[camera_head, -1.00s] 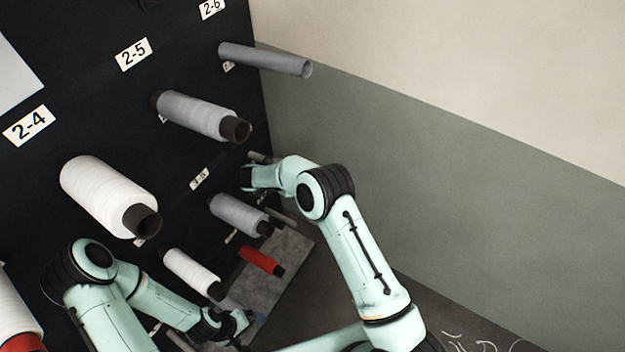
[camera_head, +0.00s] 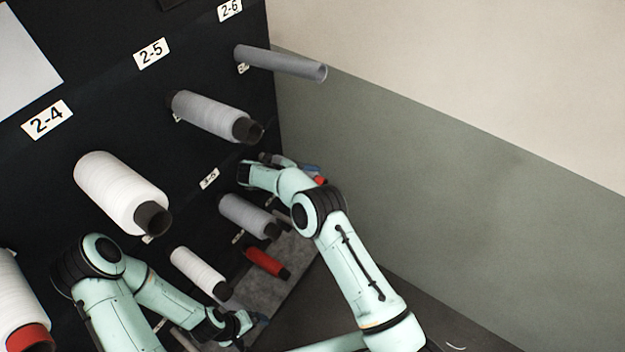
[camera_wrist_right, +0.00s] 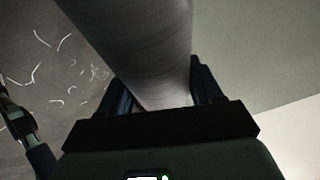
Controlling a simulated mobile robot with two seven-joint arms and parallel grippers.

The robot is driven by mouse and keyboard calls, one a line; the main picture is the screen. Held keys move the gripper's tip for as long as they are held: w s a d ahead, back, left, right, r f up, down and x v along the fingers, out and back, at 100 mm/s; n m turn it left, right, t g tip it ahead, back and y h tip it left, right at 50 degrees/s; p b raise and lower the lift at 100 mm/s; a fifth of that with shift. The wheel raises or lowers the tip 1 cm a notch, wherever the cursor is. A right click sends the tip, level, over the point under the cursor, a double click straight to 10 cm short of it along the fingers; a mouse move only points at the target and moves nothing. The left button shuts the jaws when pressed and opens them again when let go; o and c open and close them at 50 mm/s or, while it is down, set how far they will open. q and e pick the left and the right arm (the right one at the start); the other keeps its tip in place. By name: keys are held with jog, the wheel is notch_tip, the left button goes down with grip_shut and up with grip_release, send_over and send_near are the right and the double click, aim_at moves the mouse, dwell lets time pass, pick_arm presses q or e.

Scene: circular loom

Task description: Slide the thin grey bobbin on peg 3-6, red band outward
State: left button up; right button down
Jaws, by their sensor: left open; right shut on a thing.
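The thin grey bobbin (camera_head: 286,162) is partly hidden behind my right arm in the head view. A red end (camera_head: 320,180) shows at its right, away from the black panel. My right gripper (camera_head: 311,170) is shut on the bobbin, close to the red end. In the right wrist view the grey bobbin (camera_wrist_right: 150,45) lies between the fingers (camera_wrist_right: 160,95); no red band shows there. Peg 3-6 cannot be made out; my right arm and the bobbin cover that area. My left gripper (camera_head: 240,322) is open and empty, low in front of the panel.
The black panel (camera_head: 110,90) carries a long grey tube (camera_head: 280,62), grey bobbins (camera_head: 210,113) (camera_head: 245,214), white bobbins (camera_head: 120,190) (camera_head: 196,270) and a red one (camera_head: 266,262). The 3-5 label (camera_head: 209,178) is left of my right arm. Free floor lies right of the panel.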

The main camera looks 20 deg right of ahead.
jog(key=shift+w+a, duration=0.15)
dwell(0.4)
jog(key=shift+w+a, duration=0.15)
jog(key=shift+w, duration=0.1)
jog(key=shift+c, duration=0.6)
grip_release()
jog(key=v, duration=0.7)
jog(key=shift+a, duration=0.25)
jog(key=shift+r, duration=0.1)
